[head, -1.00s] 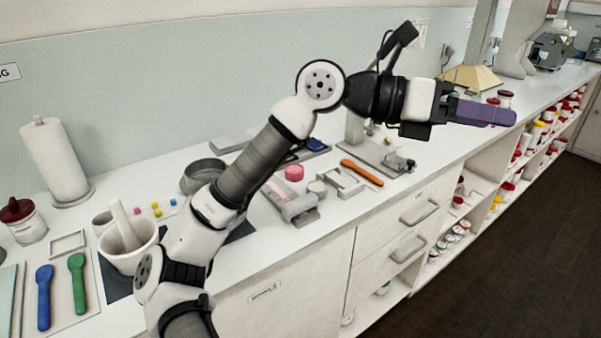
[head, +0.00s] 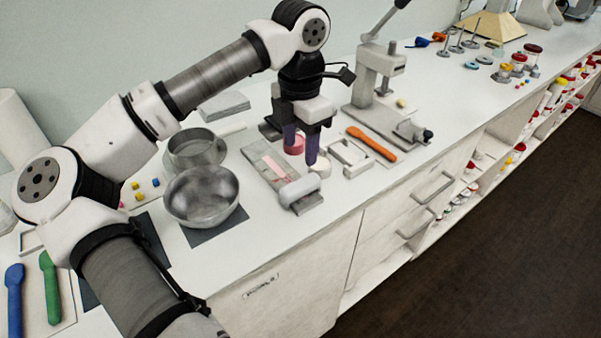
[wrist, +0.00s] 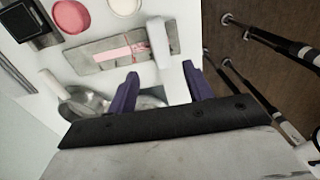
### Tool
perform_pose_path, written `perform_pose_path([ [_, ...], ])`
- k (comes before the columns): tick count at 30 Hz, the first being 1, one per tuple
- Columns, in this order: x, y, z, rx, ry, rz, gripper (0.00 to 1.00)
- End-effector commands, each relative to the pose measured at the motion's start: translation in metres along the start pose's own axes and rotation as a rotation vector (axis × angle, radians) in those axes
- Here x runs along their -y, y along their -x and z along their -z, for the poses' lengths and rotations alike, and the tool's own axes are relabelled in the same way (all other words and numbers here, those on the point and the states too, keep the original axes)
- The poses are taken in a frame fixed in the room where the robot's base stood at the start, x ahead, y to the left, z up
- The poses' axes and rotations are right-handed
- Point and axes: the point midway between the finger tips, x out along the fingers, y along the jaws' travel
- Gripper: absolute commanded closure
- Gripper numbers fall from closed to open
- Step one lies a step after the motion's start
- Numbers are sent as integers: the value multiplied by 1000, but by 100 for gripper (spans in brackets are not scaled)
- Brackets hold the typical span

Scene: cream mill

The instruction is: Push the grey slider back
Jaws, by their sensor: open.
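A flat grey board (head: 262,158) with a pink strip lies on the bench. A light grey block (head: 301,194), which looks like the grey slider, sits across its near end. In the wrist view the board (wrist: 100,60) is above my fingers and the block (wrist: 160,44) is at its right end. My gripper (head: 301,150) points down with two purple fingers, open and empty, above the bench by the board. In the wrist view the gripper (wrist: 160,78) has a wide gap between its fingers, with the block's lower part showing in it. I see no contact.
A pink disc (wrist: 70,16) and a cream disc (wrist: 124,5) stand beside the board. A metal bowl (head: 201,197) is on the left. A white frame (head: 347,157), an orange tool (head: 371,144) and a lever press (head: 377,75) are on the right. The bench's front edge is close.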

Motion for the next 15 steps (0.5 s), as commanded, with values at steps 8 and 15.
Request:
perform_pose_path([
  [8, 1, -57, 0, 2, -1, 5, 49],
  [15, 1, -87, -1, 3, -1, 4, 49],
])
